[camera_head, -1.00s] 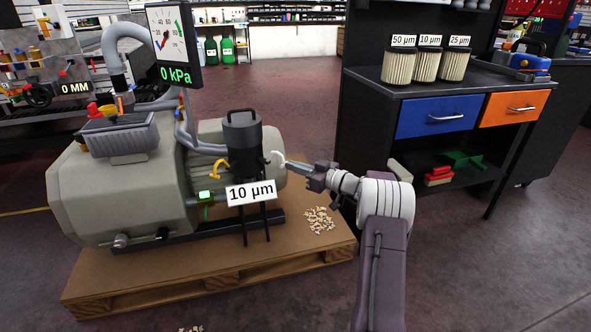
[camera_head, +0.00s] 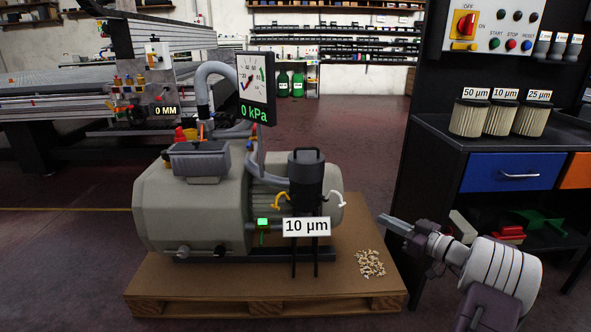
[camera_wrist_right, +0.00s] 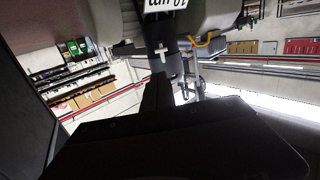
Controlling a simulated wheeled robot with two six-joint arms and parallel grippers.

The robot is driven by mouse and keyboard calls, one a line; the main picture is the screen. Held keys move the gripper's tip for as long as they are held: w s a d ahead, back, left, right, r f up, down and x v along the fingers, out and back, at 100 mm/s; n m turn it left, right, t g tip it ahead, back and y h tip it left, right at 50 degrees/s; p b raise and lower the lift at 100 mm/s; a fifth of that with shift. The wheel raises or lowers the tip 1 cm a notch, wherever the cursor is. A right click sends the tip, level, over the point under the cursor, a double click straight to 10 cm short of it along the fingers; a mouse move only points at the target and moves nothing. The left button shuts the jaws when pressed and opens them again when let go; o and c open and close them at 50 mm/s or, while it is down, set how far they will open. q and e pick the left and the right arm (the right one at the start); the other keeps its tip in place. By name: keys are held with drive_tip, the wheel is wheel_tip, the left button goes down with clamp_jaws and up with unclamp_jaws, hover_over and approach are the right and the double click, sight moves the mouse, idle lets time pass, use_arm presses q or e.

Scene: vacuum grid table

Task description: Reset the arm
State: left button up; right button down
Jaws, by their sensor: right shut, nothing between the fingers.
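My right gripper (camera_head: 388,220) is shut and empty in the head view. It points left, in the open space between the pallet and the dark workbench, apart from both. The grey vacuum pump (camera_head: 195,215) stands on the wooden pallet (camera_head: 265,308). The black filter housing (camera_head: 306,178) is on its right side, with a yellow clip, a white clip and a "10 µm" label. In the right wrist view the gripper (camera_wrist_right: 165,92) shows dark against the light, with the housing's clips and label above it. My left gripper is not in view.
The dark workbench (camera_head: 440,128) at the right carries filter cartridges (camera_head: 501,118) labelled 50, 10 and 25 µm. A control panel (camera_head: 492,28) is above it. A gauge (camera_head: 256,85) reads 0 kPa. Pale pellets (camera_head: 370,263) lie on the pallet. The floor behind is clear.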

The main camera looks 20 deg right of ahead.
drive_tip(key=w+a+r+n+g+y+p, duration=0.1)
drive_tip(key=w+a+r+n+y+p, duration=0.1)
drive_tip(key=a+r, duration=0.3)
drive_tip(key=w+a+r+n+g+y+p, duration=0.1)
drive_tip(key=w+a+r+n+y, duration=0.15)
drive_tip(key=a, duration=0.55)
drive_tip(key=s+a+n+g+p, duration=0.2)
drive_tip(key=s+a+g, duration=0.25)
drive_tip(key=a, duration=0.55)
drive_tip(key=s+a+n+g+p, duration=0.15)
drive_tip(key=s+a+g, duration=0.35)
drive_tip(key=a, duration=0.6)
drive_tip(key=s+a+f+m+g+h+p, duration=0.1)
drive_tip(key=s+f+g+h+p, duration=0.15)
drive_tip(key=s, duration=0.45)
drive_tip(key=s+a+f+m+g+h+p, duration=0.1)
drive_tip(key=s+a+f+g+h, duration=0.1)
drive_tip(key=s+f, duration=0.35)
drive_tip(key=s+d+f+m+h, duration=0.7)
drive_tip(key=s+d, duration=0.2)
drive_tip(key=d, duration=0.2)
wheel_tip(320, 180, up, 38)
drive_tip(key=w+d+m+t+p, duration=0.1)
drive_tip(key=m+p, duration=0.3)
drive_tip(key=p, duration=3.3)
drive_tip(key=shift+w+r+p, duration=0.2)
drive_tip(key=shift+w+p, duration=0.2)
drive_tip(key=shift+w, duration=0.25)
